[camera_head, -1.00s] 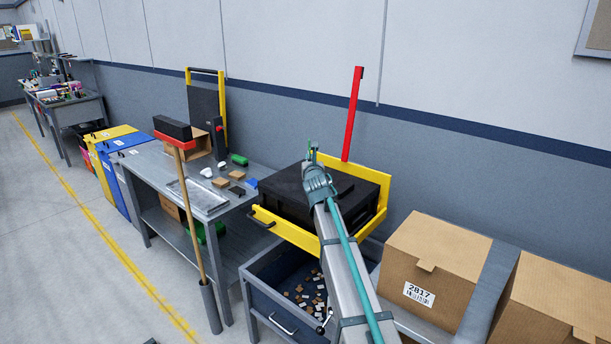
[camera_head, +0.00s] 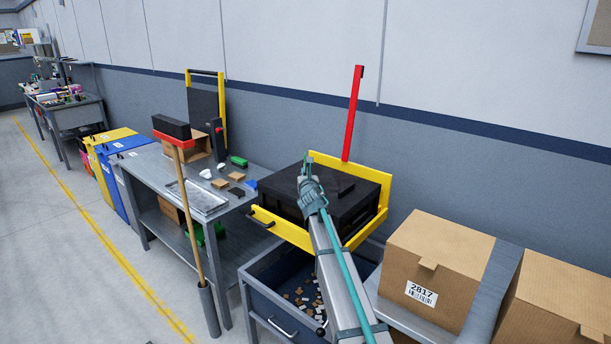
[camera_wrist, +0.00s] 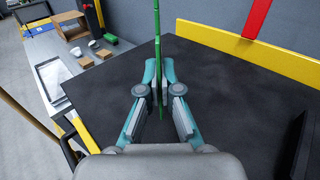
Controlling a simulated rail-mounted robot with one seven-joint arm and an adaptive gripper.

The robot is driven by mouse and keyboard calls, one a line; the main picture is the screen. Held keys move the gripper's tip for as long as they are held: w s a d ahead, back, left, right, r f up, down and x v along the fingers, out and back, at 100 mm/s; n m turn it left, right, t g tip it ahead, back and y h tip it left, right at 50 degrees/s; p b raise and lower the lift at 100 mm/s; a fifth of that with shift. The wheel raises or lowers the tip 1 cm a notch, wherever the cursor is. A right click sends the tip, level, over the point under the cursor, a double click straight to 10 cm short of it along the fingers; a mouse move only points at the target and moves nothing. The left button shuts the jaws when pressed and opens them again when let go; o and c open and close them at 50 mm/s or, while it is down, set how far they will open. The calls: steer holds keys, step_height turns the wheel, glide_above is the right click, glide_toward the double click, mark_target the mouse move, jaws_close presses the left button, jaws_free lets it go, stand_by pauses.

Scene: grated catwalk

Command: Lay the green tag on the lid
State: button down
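My gripper (camera_head: 308,180) is above the black lid of the case in the yellow-edged tray. In the wrist view my gripper (camera_wrist: 161,80) has its teal fingers closed on a thin green tag (camera_wrist: 157,30). The tag stands edge-on and upright between the fingers, reaching well beyond their tips. In the head view only a small part of the tag (camera_head: 307,158) shows. The black lid (camera_wrist: 235,110) fills most of the wrist view below the fingers; it also shows in the head view (camera_head: 352,188), partly hidden by my arm. I cannot tell whether the tag touches it.
A red upright post (camera_head: 352,115) and the yellow back edge (camera_head: 376,181) rise behind the case. A grey workbench (camera_head: 160,172) with small blocks and a tray is at left, with a broom (camera_head: 188,215) in front. Cardboard boxes (camera_head: 437,262) stand at right.

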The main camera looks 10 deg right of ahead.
steer(key=shift+f, duration=0.25)
steer(key=shift+f+b, duration=0.35)
steer(key=c, duration=1.8)
jaws_free()
steer(key=shift+c, duration=0.2)
steer(key=o, duration=0.5)
steer(key=shift+r+p, duration=0.4)
steer(key=shift+r, duration=0.2)
steer(key=s, duration=1.2)
steer(key=shift+a+r, duration=0.2)
steer(key=shift+a, duration=0.2)
